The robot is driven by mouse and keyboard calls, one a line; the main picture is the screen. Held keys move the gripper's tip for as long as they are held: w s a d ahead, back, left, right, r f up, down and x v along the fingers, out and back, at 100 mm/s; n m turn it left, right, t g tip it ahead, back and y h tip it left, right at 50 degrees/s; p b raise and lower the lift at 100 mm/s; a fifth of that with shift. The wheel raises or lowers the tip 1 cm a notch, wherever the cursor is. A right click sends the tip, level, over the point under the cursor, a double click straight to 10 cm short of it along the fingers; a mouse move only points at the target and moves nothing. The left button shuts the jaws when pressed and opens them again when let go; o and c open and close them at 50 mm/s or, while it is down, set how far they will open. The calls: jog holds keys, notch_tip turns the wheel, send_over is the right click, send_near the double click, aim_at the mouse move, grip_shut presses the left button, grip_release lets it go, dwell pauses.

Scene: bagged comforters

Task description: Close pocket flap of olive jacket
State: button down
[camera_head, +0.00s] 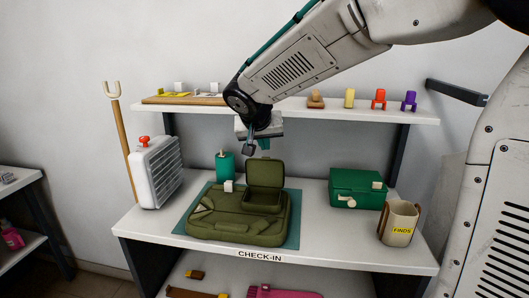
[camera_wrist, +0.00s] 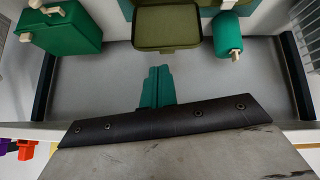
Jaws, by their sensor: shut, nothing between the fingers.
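The olive jacket (camera_head: 230,232) lies folded flat on a teal mat (camera_head: 292,240) on the white table. Its pocket flap (camera_head: 265,173) stands open and upright at the back edge of the pocket, with a small white tab (camera_head: 228,186) to its left. The flap also shows at the top of the wrist view (camera_wrist: 166,25). My gripper (camera_head: 257,149) is above and behind the flap, apart from it. In the wrist view its teal fingers (camera_wrist: 157,72) are together and empty, pointing toward the flap edge. Most of the jacket is outside the wrist view.
A green box (camera_head: 357,188) and a FINDS cup (camera_head: 399,223) stand to the right. A teal bottle (camera_head: 224,166) and a white ribbed case (camera_head: 157,172) stand to the left. A shelf (camera_head: 330,108) with small items runs behind, under my arm.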

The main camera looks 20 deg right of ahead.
aim_at(265, 157)
jog(key=shift+m+t, duration=0.4)
jog(key=shift+m, duration=0.4)
jog(key=x, duration=0.3)
jog(key=w+x, duration=0.1)
jog(key=x, duration=0.2)
jog(key=r+x, duration=0.1)
jog(key=x, duration=0.2)
jog(key=shift+w+f, duration=0.15)
jog(key=shift+w, duration=0.35)
jog(key=shift+s+a, duration=0.1)
jog(key=shift+s, duration=0.05)
